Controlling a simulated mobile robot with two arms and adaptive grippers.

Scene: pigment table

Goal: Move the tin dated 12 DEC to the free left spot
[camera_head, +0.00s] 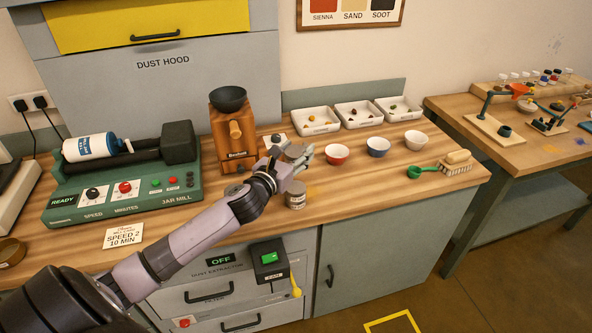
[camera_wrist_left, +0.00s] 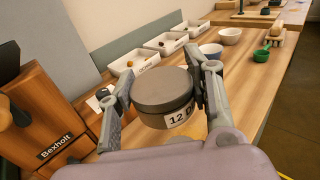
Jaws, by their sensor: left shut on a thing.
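My left gripper (camera_head: 296,154) is shut on a round grey-brown tin (camera_head: 293,151), in front of and to the right of the wooden grinder. In the left wrist view the tin (camera_wrist_left: 163,90) sits upright between the two fingers (camera_wrist_left: 165,85). A second grey tin (camera_head: 296,196) with a label too small to read stands near the table's front edge, just below the gripper in the head view. My right gripper is not in view.
The grinder (camera_head: 231,135) stands left of the gripper, and the green jar mill (camera_head: 120,185) farther left. White trays (camera_head: 360,114) line the back. The front right worktop is mostly clear.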

